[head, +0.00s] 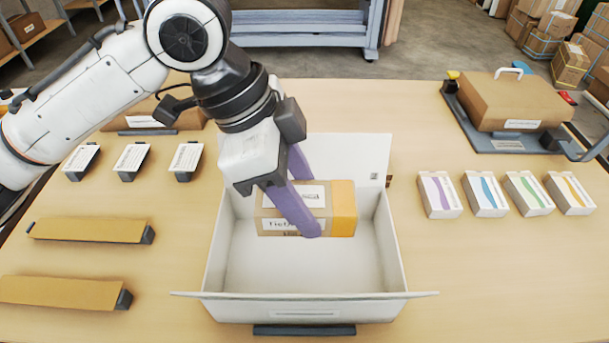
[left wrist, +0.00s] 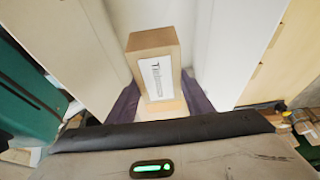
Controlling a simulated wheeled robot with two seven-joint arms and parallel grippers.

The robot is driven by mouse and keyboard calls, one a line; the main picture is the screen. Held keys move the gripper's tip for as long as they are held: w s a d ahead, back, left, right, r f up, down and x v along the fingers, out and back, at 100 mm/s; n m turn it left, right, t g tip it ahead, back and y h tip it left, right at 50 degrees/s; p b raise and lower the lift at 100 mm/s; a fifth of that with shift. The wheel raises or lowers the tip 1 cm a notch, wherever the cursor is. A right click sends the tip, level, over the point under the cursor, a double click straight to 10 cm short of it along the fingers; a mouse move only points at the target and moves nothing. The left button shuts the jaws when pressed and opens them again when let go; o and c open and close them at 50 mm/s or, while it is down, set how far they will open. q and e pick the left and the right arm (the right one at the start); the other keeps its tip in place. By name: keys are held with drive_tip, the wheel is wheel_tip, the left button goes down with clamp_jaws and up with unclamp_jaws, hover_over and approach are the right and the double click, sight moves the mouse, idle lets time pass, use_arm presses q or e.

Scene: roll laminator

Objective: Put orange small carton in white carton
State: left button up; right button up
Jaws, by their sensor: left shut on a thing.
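The orange small carton (head: 343,208) is a brown box with an orange end and white printed labels. My left gripper (head: 305,203), with purple fingers, is shut on it, one finger across its near side. The open white carton (head: 222,245) stands in the middle of the table, and the small carton is within its walls, toward the back. I cannot tell whether it touches the floor. In the left wrist view the small carton (left wrist: 152,62) sits between the fingers (left wrist: 160,106), with white walls (left wrist: 85,40) on both sides. My right gripper is not in view.
Several small white boxes (head: 488,195) stand in a row at the right. A laminator-like device with a brown box (head: 515,100) is at the back right. Long tan pieces (head: 88,230) and labelled holders (head: 132,158) lie at the left. The white carton's front flap (head: 305,297) is folded outward.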

use_arm(q)
wheel_tip(320, 180, down, 4)
drive_tip(key=b, duration=0.3)
drive_tip(key=shift+s, duration=0.1)
wheel_tip(320, 180, down, 8)
drive_tip(key=b, duration=0.3)
drive_tip(key=shift+f, duration=0.85)
drive_tip(key=o, duration=1.2)
drive_tip(key=v, duration=0.9)
drive_tip(key=shift+a+r+p, duration=0.15)
drive_tip(key=shift+r+p, duration=0.15)
drive_tip(key=shift+r, duration=0.05)
drive_tip(key=shift+a+r, duration=0.15)
drive_tip(key=shift+r, duration=0.15)
